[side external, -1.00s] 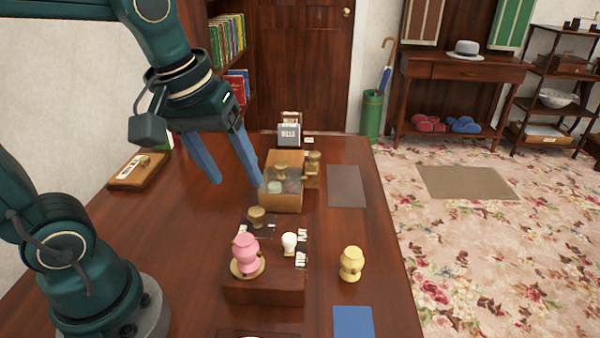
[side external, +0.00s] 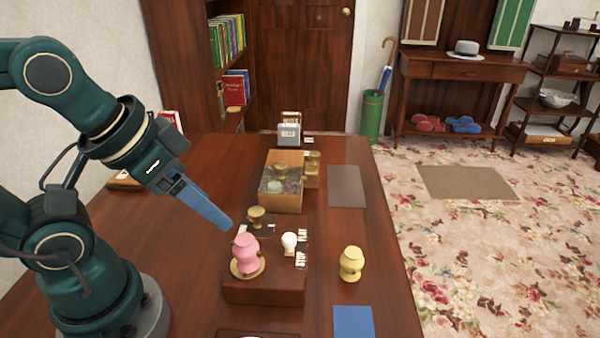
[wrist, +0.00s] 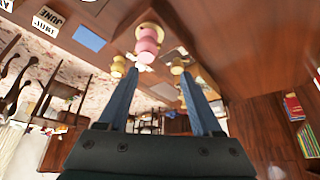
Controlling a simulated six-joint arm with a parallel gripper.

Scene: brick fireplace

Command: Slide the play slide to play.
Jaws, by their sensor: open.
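The play slide has a small white knob (side external: 289,241) on top of a dark wooden box (side external: 264,289), left of the upright STOP (side external: 300,260) and PLAY (side external: 302,236) labels. I cannot tell exactly which label its base lines up with. A pink figure (side external: 245,254) stands on a brass disc at the box's front left. A brass knob (side external: 256,216) sits at the back left. My gripper (side external: 223,222) is open and empty, left of the box, its fingers slanting down toward the brass knob. In the wrist view the pink figure (wrist: 148,42) and brass knob (wrist: 178,66) lie beyond the fingertips.
A yellow figure (side external: 351,264) stands right of the box. An open-topped box (side external: 283,208) with small items stands behind, with the bills holder (side external: 289,133) farther back. A brown mat (side external: 346,187) and blue mat (side external: 353,322) lie at right. The table's left middle is clear.

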